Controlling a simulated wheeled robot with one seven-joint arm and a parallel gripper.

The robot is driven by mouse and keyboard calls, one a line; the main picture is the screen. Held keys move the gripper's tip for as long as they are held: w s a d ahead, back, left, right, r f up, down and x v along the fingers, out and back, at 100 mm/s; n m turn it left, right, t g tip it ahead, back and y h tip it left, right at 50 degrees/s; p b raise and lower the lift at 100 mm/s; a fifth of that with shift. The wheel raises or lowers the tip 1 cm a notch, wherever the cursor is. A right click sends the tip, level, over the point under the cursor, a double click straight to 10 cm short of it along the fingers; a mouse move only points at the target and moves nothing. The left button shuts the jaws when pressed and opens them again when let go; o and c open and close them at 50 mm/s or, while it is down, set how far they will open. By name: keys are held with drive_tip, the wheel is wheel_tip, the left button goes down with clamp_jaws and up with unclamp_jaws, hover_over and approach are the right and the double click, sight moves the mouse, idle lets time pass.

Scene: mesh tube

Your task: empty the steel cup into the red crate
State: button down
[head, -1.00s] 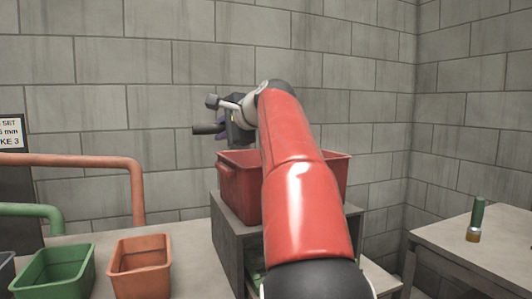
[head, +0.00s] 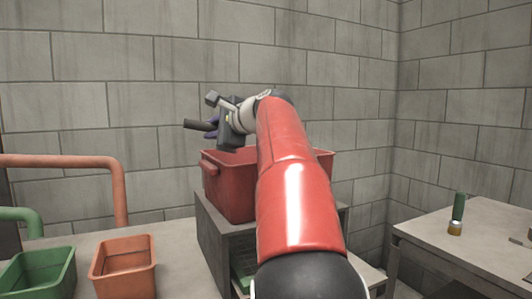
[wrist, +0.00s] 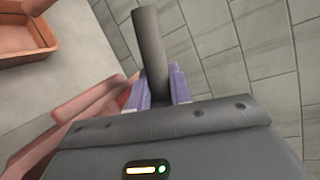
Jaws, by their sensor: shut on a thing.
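My gripper (wrist: 158,92), with purple fingers, is shut on a slim dark grey cylinder (wrist: 150,40), which looks like the steel cup. In the head view the cylinder (head: 199,125) sticks out to the left of my gripper (head: 213,126), lying nearly level. Its inside and contents do not show. The red crate (head: 228,186) stands on a grey stand, below my gripper and partly behind my red arm. The cylinder's free end lies past the crate's left edge in the head picture. In the wrist view a red rim (wrist: 85,105) shows at lower left.
An orange bin (head: 124,270) and a green bin (head: 36,275) stand on the left table. Orange and green pipes run behind them. At right, a table (head: 480,250) holds a green cylinder (head: 459,207) and a small yellowish can (head: 455,229). A block wall stands behind.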

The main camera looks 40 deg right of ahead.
drive_tip(key=shift+s+d+f+m+t, duration=0.15)
drive_tip(key=shift+d+f+m+t, duration=0.15)
drive_tip(key=shift+d+f+m, duration=0.15)
drive_tip(key=shift+s+d+m, duration=0.1)
drive_tip(key=shift+d+m, duration=0.15)
drive_tip(key=shift+d, duration=0.25)
drive_tip(key=shift+s+d+r+m+t+y, duration=0.1)
drive_tip(key=shift+d+r+m+t+y, duration=0.2)
drive_tip(key=shift+d+r+m, duration=0.15)
drive_tip(key=shift+d+f, duration=0.1)
drive_tip(key=shift+d, duration=0.2)
drive_tip(key=shift+s+m, duration=0.1)
drive_tip(key=shift+m, duration=0.15)
